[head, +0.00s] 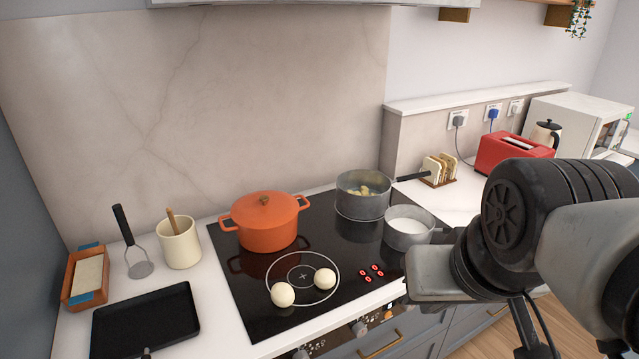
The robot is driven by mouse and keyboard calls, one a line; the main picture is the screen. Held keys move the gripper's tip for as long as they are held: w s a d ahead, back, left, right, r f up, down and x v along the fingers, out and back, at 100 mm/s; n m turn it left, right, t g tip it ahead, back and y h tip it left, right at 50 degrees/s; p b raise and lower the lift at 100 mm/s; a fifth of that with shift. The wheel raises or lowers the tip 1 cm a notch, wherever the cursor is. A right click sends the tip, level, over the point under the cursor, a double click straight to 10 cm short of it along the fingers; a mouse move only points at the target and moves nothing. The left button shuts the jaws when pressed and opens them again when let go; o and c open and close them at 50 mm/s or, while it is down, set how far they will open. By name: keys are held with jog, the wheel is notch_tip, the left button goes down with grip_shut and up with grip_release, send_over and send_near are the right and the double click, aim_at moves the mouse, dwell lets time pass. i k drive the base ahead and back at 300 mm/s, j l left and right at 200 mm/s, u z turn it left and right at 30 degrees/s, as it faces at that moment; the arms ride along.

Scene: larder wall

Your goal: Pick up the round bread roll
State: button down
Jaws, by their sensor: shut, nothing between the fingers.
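Two pale, round, roll-like balls rest on the black glass hob. The left round roll (283,294) sits at the front left of a ringed cooking zone. The right round roll (325,278) sits at the right side of the same zone. They are apart, and both are fully visible. I cannot tell which one is the bread roll. My arm comes in from the right, over the counter's front edge, well apart from both balls. No gripper fingers can be made out.
An orange lidded pot (266,221), a grey pan with lumps (363,205) and a saucepan of white contents (408,240) stand behind and right of the balls. A black tray (146,325), a cream crock (178,247), a masher (133,245) and a wooden box (74,295) are at left.

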aim_at(325, 278)
jog(key=k+j, duration=0.1)
jog(key=j, duration=0.25)
jog(key=k+j, duration=0.1)
jog(key=j, duration=0.25)
jog(key=i, duration=0.2)
jog(key=k, duration=0.5)
jog(key=i+l+u, duration=0.6)
jog(key=l, duration=0.3)
jog(key=i+l+u, duration=0.2)
jog(key=l, duration=0.15)
jog(key=i+l+u, duration=0.2)
jog(key=l, duration=0.15)
